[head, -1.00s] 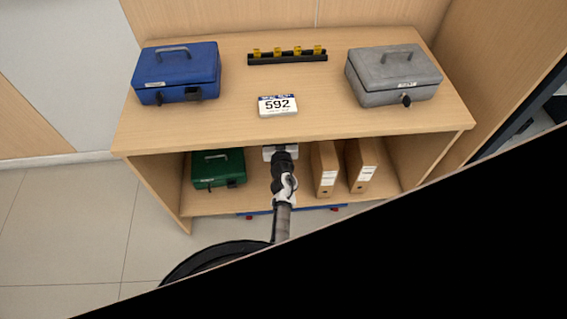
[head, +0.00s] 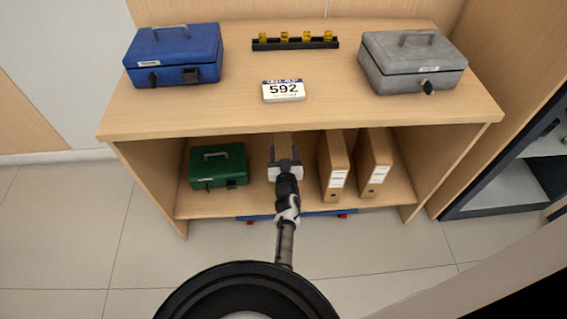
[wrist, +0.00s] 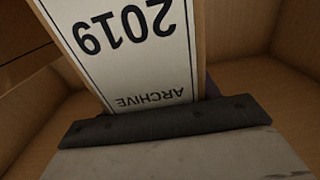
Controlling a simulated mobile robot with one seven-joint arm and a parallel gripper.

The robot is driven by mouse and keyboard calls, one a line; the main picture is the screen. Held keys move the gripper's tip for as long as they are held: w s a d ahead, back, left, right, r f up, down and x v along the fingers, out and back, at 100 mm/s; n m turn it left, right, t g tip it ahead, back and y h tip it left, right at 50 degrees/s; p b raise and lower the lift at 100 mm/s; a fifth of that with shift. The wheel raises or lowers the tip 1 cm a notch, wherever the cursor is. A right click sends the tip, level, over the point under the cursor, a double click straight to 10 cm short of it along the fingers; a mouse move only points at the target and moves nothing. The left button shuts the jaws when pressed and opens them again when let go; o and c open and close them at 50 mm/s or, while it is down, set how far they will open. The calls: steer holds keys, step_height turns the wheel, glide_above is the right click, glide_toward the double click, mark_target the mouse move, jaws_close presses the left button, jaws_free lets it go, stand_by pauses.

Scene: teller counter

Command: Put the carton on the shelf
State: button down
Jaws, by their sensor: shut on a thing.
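The carton is a brown archive box with a white label reading "2019 ARCHIVE" (wrist: 135,45), which fills the top middle of the wrist view. In the head view a small part of the carton (head: 284,141) shows just under the counter's front edge, between the fingers. My gripper (head: 285,160) is shut on it, inside the open lower compartment. The shelf (head: 255,200) is the floor of this compartment. The wrist view does not show the carton's base, so I cannot tell whether it touches the shelf.
A green cash box (head: 217,167) stands left of my gripper. Two brown archive boxes (head: 334,165) (head: 374,163) stand close on the right. On the counter top are a blue cash box (head: 175,55), a grey cash box (head: 413,63), a "592" sign (head: 284,90) and a black rack (head: 295,43).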

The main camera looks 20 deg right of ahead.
steer(key=shift+w+f+b, duration=0.1)
steer(key=shift+f+b, duration=1.3)
steer(key=shift+f, duration=0.6)
steer(key=shift+c, duration=2)
jaws_free()
steer(key=shift+f, duration=0.2)
steer(key=p+v, duration=0.7)
steer(key=v, duration=0.5)
steer(key=shift+r, duration=0.2)
